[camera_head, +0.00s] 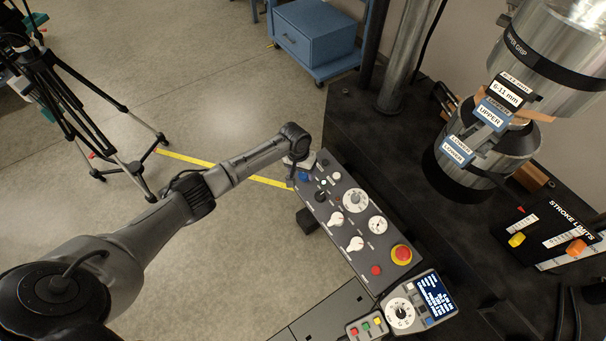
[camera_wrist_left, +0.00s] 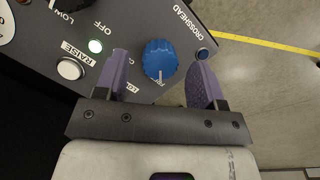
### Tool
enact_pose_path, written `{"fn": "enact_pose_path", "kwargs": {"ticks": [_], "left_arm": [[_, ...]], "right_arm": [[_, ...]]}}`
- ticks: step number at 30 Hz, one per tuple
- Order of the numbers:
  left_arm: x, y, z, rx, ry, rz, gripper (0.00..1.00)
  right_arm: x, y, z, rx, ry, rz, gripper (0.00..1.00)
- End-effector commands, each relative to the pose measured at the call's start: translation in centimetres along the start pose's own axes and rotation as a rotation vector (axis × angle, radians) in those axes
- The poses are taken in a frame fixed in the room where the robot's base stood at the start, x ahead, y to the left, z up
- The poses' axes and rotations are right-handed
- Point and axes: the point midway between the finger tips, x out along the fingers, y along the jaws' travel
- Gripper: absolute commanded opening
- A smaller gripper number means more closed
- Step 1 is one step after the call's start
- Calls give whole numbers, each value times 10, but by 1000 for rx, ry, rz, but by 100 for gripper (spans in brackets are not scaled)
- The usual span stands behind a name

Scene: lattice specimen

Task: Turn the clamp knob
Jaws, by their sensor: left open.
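A blue ridged knob (camera_wrist_left: 160,60) sits on the dark control panel near the printed word CROSSHEAD in the left wrist view. The clamp label itself is not readable. The blue knob also shows small at the panel's far end (camera_head: 304,177) in the head view. My left gripper (camera_wrist_left: 158,70) is open, with one purple finger on each side of the knob and a visible gap to each. In the head view the left gripper (camera_head: 294,170) is at the panel's far end, partly hidden by my arm. My right gripper is not in view.
The control panel (camera_head: 328,212) also bears white dials, a round gauge and a red emergency button (camera_head: 401,254). A RAISE button (camera_wrist_left: 69,69) lies left of the knob. Metal grip cylinders (camera_head: 490,130) stand at right. A tripod (camera_head: 90,110) is on the floor at left.

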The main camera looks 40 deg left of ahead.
Motion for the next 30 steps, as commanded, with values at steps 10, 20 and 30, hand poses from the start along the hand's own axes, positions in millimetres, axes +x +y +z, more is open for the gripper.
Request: {"fn": "enact_pose_path", "kwargs": {"ticks": [10, 20, 30], "left_arm": [[14, 0, 0, 0, 0, 0, 63], [14, 0, 0, 0, 0, 0, 52], [14, 0, 0, 0, 1, 0, 19]], "right_arm": [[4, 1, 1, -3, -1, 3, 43], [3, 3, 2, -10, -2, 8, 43], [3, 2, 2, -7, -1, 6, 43]]}}
